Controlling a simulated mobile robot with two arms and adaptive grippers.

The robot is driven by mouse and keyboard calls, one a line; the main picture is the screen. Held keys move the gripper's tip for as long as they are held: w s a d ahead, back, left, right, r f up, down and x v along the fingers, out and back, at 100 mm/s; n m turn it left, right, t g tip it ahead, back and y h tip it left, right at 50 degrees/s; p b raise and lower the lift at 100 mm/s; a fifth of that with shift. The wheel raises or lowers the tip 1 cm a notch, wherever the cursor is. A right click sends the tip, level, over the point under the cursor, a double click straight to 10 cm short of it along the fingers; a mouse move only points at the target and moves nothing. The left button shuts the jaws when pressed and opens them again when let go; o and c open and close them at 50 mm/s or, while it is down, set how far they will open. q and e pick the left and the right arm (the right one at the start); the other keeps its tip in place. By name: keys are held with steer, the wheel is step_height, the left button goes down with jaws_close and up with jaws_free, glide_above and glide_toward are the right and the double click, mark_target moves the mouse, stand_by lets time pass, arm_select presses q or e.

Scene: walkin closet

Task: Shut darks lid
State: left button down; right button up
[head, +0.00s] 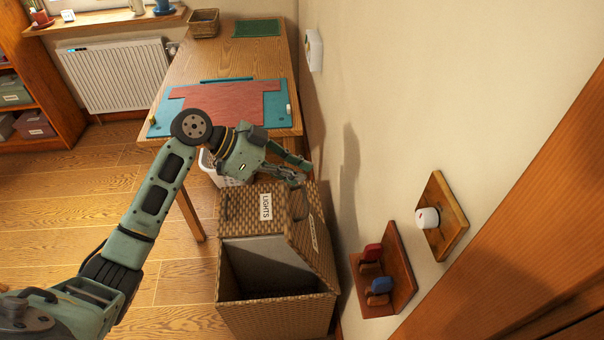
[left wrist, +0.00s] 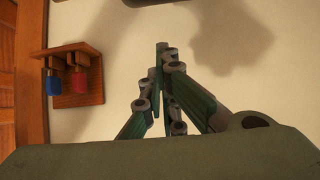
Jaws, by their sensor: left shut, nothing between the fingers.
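A woven wicker hamper (head: 275,318) stands against the wall. Its near compartment (head: 262,255) is open, with a grey lining. A raised wicker lid (head: 318,255) stands tilted at the compartment's right side, by the wall; its label is too oblique to read. The far part is covered by a flat lid (head: 240,220) with a "LIGHTS" label (head: 265,207). My left gripper (head: 304,174) is shut and empty, above the far end of the hamper near the wall. Its fingers meet in the left wrist view (left wrist: 160,55), with plain wall behind. My right gripper is out of view.
A wooden table (head: 220,60) with a teal mat (head: 160,122) stands beyond the hamper. A white basket (head: 212,170) sits behind my left forearm. A wall rack (head: 402,270) with red and blue items is at the right. The floor at left is clear.

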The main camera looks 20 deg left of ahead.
arm_select(q)
steer(key=p+x, duration=0.3)
steer(key=x, duration=0.6)
steer(key=a, duration=0.1)
steer(key=s+a+f, duration=0.1)
steer(key=a+f+p, duration=0.1)
steer(key=shift+s+a, duration=0.25)
